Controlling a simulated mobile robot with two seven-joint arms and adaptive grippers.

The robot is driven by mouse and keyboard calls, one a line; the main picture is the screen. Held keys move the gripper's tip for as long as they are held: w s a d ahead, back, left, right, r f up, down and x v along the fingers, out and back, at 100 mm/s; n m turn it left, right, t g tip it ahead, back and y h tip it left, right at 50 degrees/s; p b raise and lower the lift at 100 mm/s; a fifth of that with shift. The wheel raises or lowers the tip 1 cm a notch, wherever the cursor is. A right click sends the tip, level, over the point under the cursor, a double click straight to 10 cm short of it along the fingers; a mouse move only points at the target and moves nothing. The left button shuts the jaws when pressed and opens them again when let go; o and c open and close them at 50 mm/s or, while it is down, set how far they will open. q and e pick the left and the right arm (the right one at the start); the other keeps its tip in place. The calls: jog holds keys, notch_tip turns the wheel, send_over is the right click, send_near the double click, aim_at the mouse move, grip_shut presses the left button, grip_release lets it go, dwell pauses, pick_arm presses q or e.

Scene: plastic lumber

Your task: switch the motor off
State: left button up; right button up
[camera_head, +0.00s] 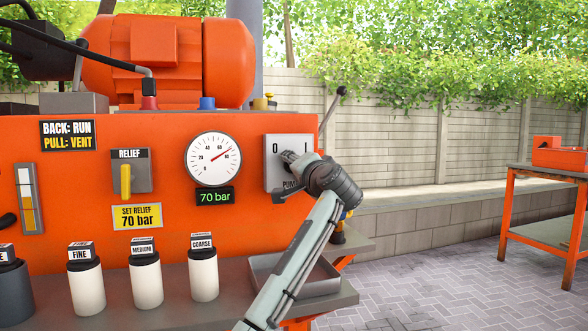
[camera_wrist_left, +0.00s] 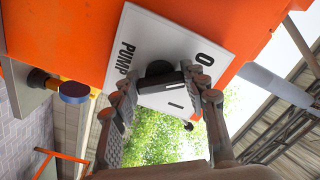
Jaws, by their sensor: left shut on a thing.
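The orange motor (camera_head: 178,50) sits on top of the orange machine. A white switch plate marked 0, I and PUMP (camera_head: 273,170) is at the right end of the machine's front, and it also fills the middle of the left wrist view (camera_wrist_left: 125,30). My left gripper (camera_head: 291,160) is at the plate, with its fingers (camera_wrist_left: 163,90) on either side of the dark switch knob (camera_wrist_left: 158,69), shut on it. In the head view the gripper mostly hides the knob. I cannot tell which mark the knob points to. My right gripper is not in view.
A pressure gauge (camera_head: 213,159) shows about 70 above a 70 bar display (camera_head: 215,196). A yellow relief handle (camera_head: 126,181) is to its left. Labelled canisters (camera_head: 147,280) stand below, beside a grey tray (camera_head: 300,288). A black-knobbed lever (camera_head: 333,105) rises behind my wrist.

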pick_arm(q)
jog(key=o, duration=1.2)
jog(key=shift+s, duration=0.1)
jog(key=v, duration=1.2)
